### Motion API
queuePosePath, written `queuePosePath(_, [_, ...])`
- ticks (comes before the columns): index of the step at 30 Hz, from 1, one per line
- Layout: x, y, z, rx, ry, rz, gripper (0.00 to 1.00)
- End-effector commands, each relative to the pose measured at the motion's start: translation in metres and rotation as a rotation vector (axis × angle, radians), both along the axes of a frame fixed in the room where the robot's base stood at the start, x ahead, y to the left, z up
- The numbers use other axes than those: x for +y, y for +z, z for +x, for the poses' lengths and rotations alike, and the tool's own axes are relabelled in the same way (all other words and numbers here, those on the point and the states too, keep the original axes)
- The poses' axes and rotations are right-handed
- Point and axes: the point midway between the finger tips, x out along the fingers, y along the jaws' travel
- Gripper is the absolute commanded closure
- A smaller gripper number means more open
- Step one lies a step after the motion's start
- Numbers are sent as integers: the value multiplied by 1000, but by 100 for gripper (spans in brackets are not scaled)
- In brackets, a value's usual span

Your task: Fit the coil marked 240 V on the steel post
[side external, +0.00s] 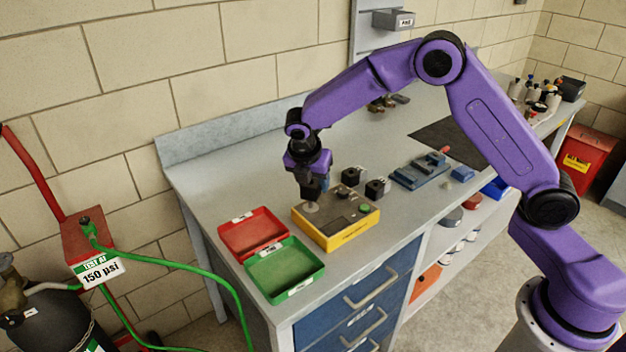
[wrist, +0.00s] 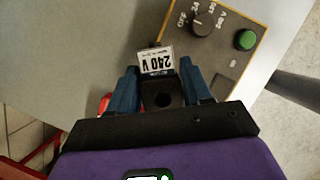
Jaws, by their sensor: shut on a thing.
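My gripper (side external: 312,188) is shut on a black coil, pointing down over the left end of the yellow-edged test box (side external: 333,240). In the wrist view, the coil (wrist: 162,98) sits between the two blue fingers (wrist: 162,92). Its white label (wrist: 155,61) reads 240 V, upside down in the picture, and a dark round hole shows in its top. A pale round base (side external: 311,207) shows on the box just below the gripper. I cannot make out the steel post, or whether the coil touches it.
Two other black coils (side external: 351,175) (side external: 377,188) stand behind the box. The box carries a black knob (wrist: 203,23) and a green button (wrist: 246,40). A red tray (side external: 283,246) and a green tray (side external: 316,285) lie to its left and front. A blue fixture (side external: 418,177) stands to the right.

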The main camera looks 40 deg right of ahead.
Motion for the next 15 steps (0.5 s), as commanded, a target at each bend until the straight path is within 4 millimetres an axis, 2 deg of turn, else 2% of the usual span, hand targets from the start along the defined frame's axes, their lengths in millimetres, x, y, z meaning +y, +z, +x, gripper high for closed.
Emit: queuePosePath(15, [0, -25, 0, 0, 0, 0, 89])
